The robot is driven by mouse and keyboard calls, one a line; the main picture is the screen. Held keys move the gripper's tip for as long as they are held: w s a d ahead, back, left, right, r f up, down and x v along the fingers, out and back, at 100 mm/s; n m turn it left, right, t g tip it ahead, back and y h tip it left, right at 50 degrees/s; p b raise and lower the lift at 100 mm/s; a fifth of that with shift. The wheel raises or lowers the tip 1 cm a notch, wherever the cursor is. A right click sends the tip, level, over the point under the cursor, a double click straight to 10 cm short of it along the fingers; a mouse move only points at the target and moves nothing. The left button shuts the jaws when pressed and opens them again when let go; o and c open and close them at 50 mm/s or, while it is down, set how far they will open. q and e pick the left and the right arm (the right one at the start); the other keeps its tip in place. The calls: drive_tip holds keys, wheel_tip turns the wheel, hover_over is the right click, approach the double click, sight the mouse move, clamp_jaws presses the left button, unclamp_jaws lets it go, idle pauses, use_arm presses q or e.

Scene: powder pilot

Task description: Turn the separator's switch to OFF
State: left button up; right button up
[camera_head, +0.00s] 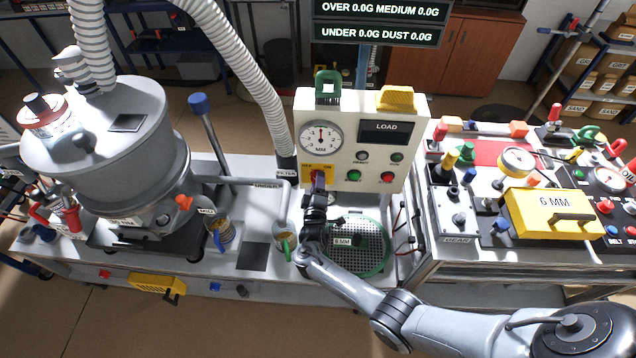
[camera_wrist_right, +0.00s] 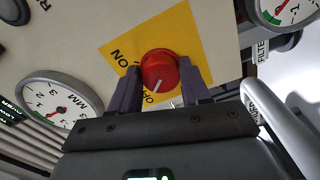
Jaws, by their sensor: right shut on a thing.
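The separator's switch is a red round knob (camera_wrist_right: 160,68) with a white pointer mark, set on a yellow plate (camera_wrist_right: 195,30) with ON and a partly hidden second label that seems to read OFF. My right gripper (camera_wrist_right: 158,84) has one finger on each side of the knob and is shut on it. The white mark points down in the right wrist view, roughly towards the partly hidden label. In the head view my right gripper (camera_head: 318,184) is at the yellow plate (camera_head: 312,168) on the front of the white control box (camera_head: 350,155), covering most of the knob. My left gripper is not in view.
The MM dial (camera_head: 321,138) is just above the plate, and green and red buttons (camera_head: 387,177) are to the right. A green-rimmed sieve (camera_head: 372,262) and a cup (camera_head: 284,236) stand below. The grey separator drum (camera_head: 110,150) stands left.

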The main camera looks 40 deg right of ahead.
drive_tip(key=shift+f, duration=0.1)
idle(0.3)
drive_tip(key=o, duration=1)
drive_tip(key=shift+o, duration=0.2)
drive_tip(key=p+v, duration=0.1)
drive_tip(key=v, duration=0.9)
drive_tip(key=shift+s+a+p, duration=0.25)
drive_tip(key=shift+s+p, duration=0.05)
drive_tip(key=shift+p, duration=0.1)
